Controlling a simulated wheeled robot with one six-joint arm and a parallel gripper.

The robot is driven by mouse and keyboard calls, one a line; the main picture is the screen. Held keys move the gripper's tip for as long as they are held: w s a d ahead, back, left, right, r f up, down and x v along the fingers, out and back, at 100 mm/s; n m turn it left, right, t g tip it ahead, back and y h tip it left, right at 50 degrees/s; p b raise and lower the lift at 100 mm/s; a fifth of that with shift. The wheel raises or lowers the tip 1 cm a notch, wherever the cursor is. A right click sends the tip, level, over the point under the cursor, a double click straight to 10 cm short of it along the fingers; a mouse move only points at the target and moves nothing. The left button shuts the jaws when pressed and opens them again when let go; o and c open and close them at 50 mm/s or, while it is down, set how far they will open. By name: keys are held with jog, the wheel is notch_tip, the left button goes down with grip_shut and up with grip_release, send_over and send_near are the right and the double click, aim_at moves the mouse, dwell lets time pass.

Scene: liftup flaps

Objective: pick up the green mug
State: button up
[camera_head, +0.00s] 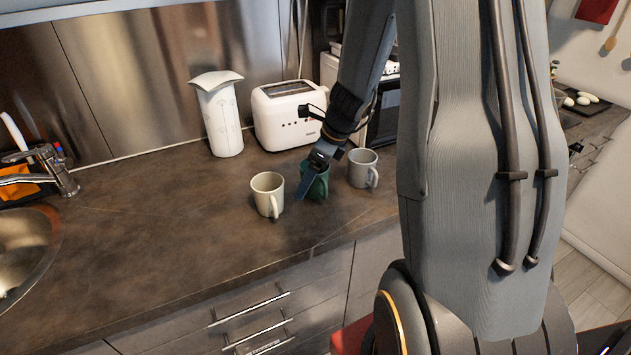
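The green mug (319,188) stands on the dark countertop between two other mugs. My gripper (309,184) points down at it from above, and its body covers part of the mug's rim. One bluish finger shows at the mug's left side, in front of or against it. The second finger is not clearly visible, so I cannot tell how far the gripper is open or whether it touches the mug.
A cream mug (267,195) stands close on the left and a grey mug (363,169) close on the right. Behind are a white toaster (288,117) and a white canister (221,120). A sink (25,250) is at the far left. The counter's front left is clear.

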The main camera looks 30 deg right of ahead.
jog(key=c, duration=1.3)
